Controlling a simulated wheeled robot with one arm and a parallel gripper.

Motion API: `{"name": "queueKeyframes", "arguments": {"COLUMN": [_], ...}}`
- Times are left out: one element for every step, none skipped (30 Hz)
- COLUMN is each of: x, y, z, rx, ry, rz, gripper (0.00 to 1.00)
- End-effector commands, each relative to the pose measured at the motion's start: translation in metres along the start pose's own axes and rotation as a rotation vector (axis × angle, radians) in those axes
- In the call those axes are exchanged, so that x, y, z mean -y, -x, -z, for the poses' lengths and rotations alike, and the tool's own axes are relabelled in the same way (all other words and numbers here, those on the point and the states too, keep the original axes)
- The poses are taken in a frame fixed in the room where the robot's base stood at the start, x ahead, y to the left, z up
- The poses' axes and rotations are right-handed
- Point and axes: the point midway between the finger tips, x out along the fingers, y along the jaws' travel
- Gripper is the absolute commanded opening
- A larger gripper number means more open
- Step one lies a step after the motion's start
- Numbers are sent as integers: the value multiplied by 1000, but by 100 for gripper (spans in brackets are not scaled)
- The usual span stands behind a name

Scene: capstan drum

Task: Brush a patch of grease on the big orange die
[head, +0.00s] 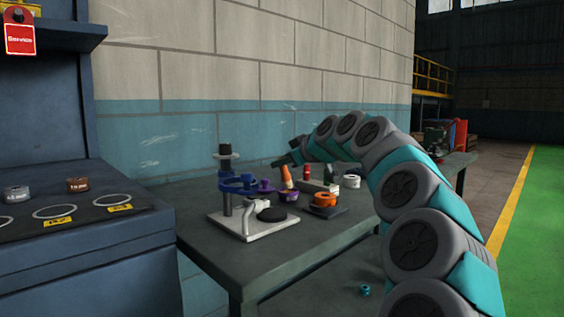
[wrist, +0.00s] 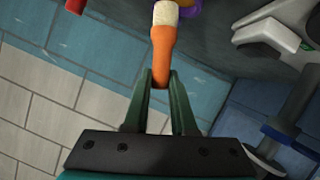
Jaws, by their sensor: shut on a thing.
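My gripper (wrist: 160,82) is shut on the orange handle of a brush (wrist: 162,50) with a cream bristle end, pointing away from the jaws. In the head view, my gripper (head: 293,156) is above the bench and the orange brush (head: 286,174) hangs under it, bristles down, over a purple piece (head: 288,195). I cannot tell whether the bristles touch it. The big orange die (head: 325,199) sits on a dark base on the bench, to the right of the brush and apart from it. No grease can be made out at this size.
A white-based stand (head: 253,224) with a post and blue and purple parts is at the bench's left. A red-topped bottle (head: 307,173) and small pieces stand behind the die. The wall is close behind; the bench (head: 215,251) is bare at its front.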

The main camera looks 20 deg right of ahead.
Motion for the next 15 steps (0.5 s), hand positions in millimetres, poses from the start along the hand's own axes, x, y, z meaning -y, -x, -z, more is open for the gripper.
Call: {"name": "queueKeyframes", "arguments": {"x": [0,0,1,1,1,1,1,1,1,2,2,2,2,2,2], "y": [0,0,-1,-1,-1,-1,-1,-1,-1,-2,-2,-2,-2,-2,-2], "z": [-1,-1,-2,-2,-2,-2,-3,-3,-4,-4,-4,-4,-5,-5,-5], "rx": [0,0,0,0,0,0,0,0,0,0,0,0,0,0,0], "ry": [0,0,0,0,0,0,0,0,0,0,0,0,0,0,0], "rz": [0,0,0,0,0,0,0,0,0,0,0,0,0,0,0], "gripper": [0,0,0,0,0,0,0,0,0,0,0,0,0,0,0]}}
